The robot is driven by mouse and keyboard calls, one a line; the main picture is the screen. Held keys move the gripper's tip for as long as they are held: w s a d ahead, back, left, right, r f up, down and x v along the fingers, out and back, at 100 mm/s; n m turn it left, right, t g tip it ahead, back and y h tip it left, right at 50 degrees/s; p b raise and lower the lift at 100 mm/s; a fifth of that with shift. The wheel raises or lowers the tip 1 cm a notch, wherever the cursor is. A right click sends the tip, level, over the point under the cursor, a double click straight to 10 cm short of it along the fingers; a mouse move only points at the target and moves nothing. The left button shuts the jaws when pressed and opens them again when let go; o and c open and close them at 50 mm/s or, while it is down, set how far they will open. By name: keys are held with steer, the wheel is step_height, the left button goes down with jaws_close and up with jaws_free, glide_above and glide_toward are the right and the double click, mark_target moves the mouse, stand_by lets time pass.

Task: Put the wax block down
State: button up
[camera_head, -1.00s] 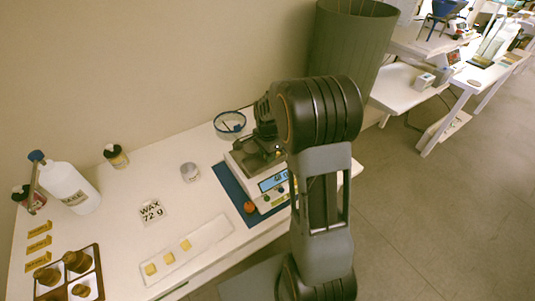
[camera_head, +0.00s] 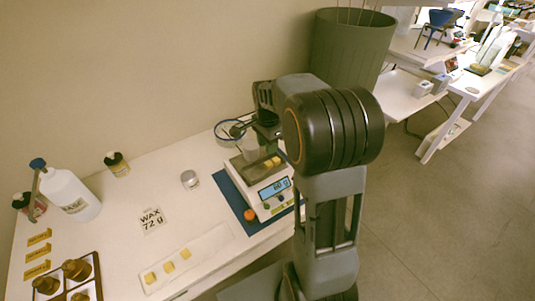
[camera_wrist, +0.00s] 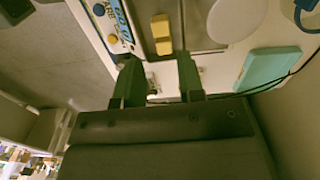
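Yellow wax blocks (camera_head: 272,162) lie on the pan of the digital scale (camera_head: 265,184); the display is lit but too small to read. In the wrist view two wax pieces (camera_wrist: 161,34) lie close together on the pan, beyond my fingertips. My gripper (camera_wrist: 160,72) has its two fingers apart with nothing between them. In the head view my gripper (camera_head: 268,130) is above the back of the scale, partly hidden by my arm. More wax blocks (camera_head: 168,266) lie in a row on a white strip tray (camera_head: 208,255) at the front.
The scale stands on a blue mat (camera_head: 232,190) with an orange ball-like item (camera_head: 250,215) at its front. A blue-rimmed dish (camera_head: 228,130) is behind. A "WAX 72 g" card (camera_head: 151,220), small jar (camera_head: 190,180) and BASE bottle (camera_head: 70,192) stand left. A large grey-green bin (camera_head: 350,55) is behind.

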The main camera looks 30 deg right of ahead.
steer(key=s+a+r+n+t, duration=0.1)
steer(key=s+a+r+n, duration=0.1)
steer(key=s+a+n, duration=0.3)
steer(key=s+a+r+n+t, duration=0.1)
steer(key=s+a+n, duration=0.3)
steer(key=s+n, duration=0.7)
steer(key=shift+a+r+t, duration=0.35)
steer(key=shift+t, duration=0.35)
steer(key=p+v, duration=0.1)
steer(key=w+p+v, duration=0.1)
steer(key=p+v, duration=0.1)
steer(key=shift+s+r, duration=0.15)
steer(key=shift+r, duration=0.3)
steer(key=shift+d, duration=0.1)
stand_by(1.1)
